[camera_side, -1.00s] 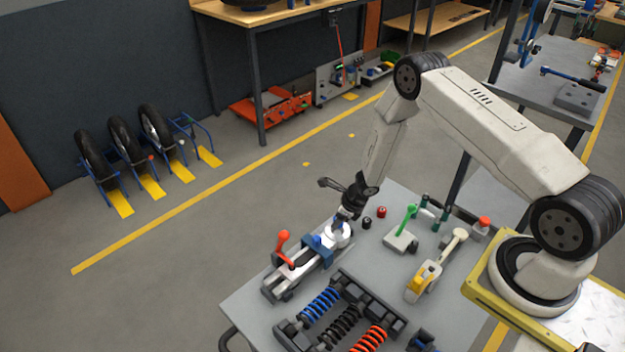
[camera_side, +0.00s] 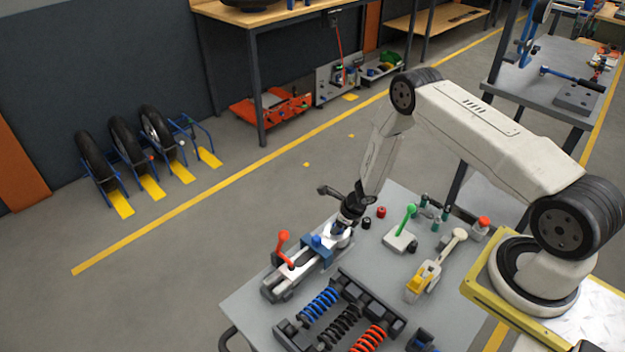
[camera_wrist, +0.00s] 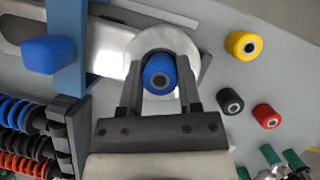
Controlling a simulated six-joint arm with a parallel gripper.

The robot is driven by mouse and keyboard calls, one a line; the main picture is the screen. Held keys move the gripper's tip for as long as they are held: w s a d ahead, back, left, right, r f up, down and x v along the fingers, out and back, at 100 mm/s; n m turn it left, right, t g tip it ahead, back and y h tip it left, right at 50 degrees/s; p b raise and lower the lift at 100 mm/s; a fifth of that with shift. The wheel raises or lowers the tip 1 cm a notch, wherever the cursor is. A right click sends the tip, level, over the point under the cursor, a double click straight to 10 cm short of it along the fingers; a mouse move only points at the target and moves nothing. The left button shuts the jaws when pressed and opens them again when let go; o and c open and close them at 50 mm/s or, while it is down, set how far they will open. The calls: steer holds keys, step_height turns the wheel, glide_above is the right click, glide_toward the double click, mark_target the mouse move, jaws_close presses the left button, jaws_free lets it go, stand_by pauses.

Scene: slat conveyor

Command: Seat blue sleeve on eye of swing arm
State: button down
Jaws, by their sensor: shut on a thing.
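The blue sleeve (camera_wrist: 158,72) is between the two fingers of my gripper (camera_wrist: 160,84), which is shut on it. In the wrist view the sleeve overlaps the round pale eye (camera_wrist: 133,56) of the swing arm (camera_wrist: 112,35). I cannot tell how deep it sits in the eye. The sleeve's dark bore faces the camera. In the side view my gripper (camera_side: 346,226) is right down at the eye end of the swing arm (camera_side: 309,262), and hides most of the eye and the sleeve.
A blue clamp bar (camera_wrist: 66,20) with a blue knob (camera_wrist: 48,55) crosses the swing arm. Yellow (camera_wrist: 243,45), black (camera_wrist: 229,100) and red (camera_wrist: 266,115) sleeves stand to the right in the wrist view. A rack of coil springs (camera_side: 343,322) and a red-handled clamp (camera_side: 284,245) are near.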

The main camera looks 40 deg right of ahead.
steer(key=shift+a+f, duration=0.1)
steer(key=shift+f, duration=0.2)
steer(key=shift+c, duration=1)
jaws_free()
steer(key=shift+s+r, duration=0.1)
steer(key=shift+r, duration=0.05)
